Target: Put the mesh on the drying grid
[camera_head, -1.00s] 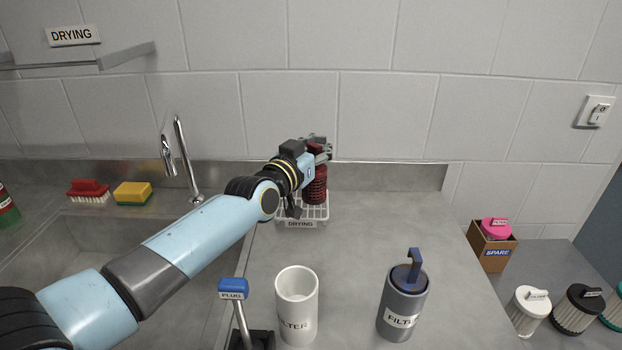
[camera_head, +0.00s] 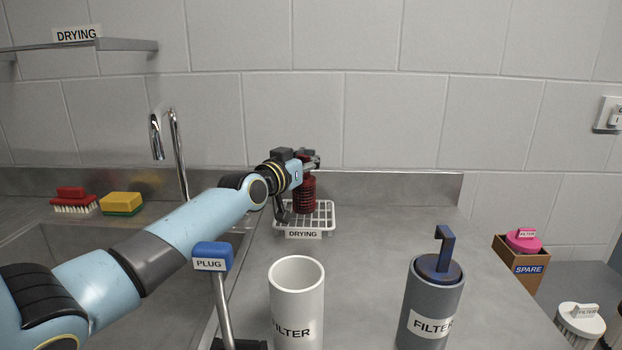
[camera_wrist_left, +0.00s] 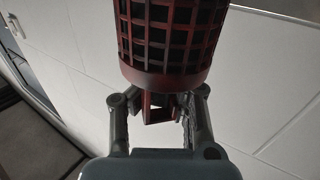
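The mesh is a dark red cylindrical cage (camera_head: 306,193), upright over the white wire drying grid (camera_head: 325,214), which bears a DRYING label. Its lower end appears to be at the grid, but I cannot tell whether it touches. My left gripper (camera_head: 309,162) is at the top of the mesh. In the left wrist view the mesh (camera_wrist_left: 172,45) fills the upper middle, and the gripper (camera_wrist_left: 158,108) has its fingers on either side of the red handle at its end. They look closed on this handle. My right gripper is not in view.
A white filter cup (camera_head: 296,300) and a grey filter housing with a blue hooked lid (camera_head: 438,268) stand in front. A blue plug (camera_head: 212,256) on a post is beside the cup. The sink and tap (camera_head: 178,150) are left. The counter right of the grid is clear.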

